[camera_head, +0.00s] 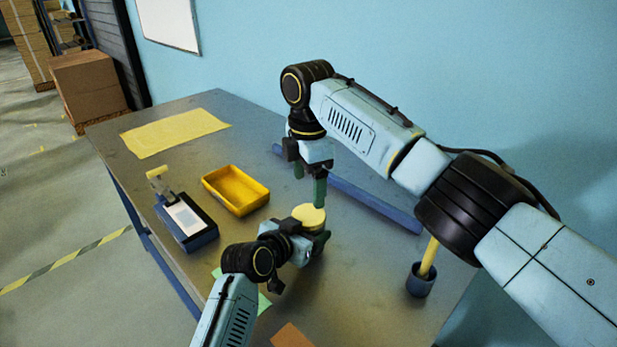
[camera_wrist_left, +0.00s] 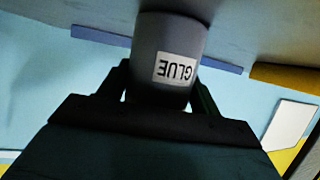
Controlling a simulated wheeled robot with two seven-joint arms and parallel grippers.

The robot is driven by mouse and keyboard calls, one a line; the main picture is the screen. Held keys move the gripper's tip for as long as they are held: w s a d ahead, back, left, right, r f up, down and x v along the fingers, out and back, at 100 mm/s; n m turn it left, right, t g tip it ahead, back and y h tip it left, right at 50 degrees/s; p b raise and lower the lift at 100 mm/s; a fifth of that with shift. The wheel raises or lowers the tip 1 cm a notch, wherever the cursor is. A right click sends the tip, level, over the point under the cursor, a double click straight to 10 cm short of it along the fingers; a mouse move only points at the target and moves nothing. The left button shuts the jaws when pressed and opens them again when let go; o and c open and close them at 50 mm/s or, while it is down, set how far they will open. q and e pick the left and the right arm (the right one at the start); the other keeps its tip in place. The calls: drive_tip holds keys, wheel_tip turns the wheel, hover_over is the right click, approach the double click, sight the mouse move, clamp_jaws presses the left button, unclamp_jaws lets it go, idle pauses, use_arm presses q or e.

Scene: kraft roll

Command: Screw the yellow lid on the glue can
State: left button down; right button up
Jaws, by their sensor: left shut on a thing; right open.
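The grey glue can (camera_wrist_left: 172,40) is between the fingers of my left gripper (camera_wrist_left: 165,95), its label upside down in the left wrist view. In the head view, my left gripper (camera_head: 314,243) is shut around the can, whose body is mostly hidden there. The yellow lid (camera_head: 308,214) shows as a round disc at the top of the can; I cannot tell whether it is threaded on. My right gripper (camera_head: 310,187) is open, pointing down just above the lid, with its green fingers apart and nothing visible between them.
A yellow tray (camera_head: 237,205) and a dark blue device (camera_head: 189,219) lie on the left of the metal table (camera_head: 170,107). A yellow sheet (camera_head: 175,131) lies at the back left. A blue bar (camera_head: 372,200) runs along the back.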

sight(308, 215)
wheel_tip(308, 215, down, 7)
drive_tip(key=shift+f, duration=0.2)
idle(0.3)
drive_tip(key=c, duration=1)
drive_tip(key=m, duration=0.3)
drive_tip(key=o, duration=1.1)
drive_tip(key=shift+r, duration=0.15)
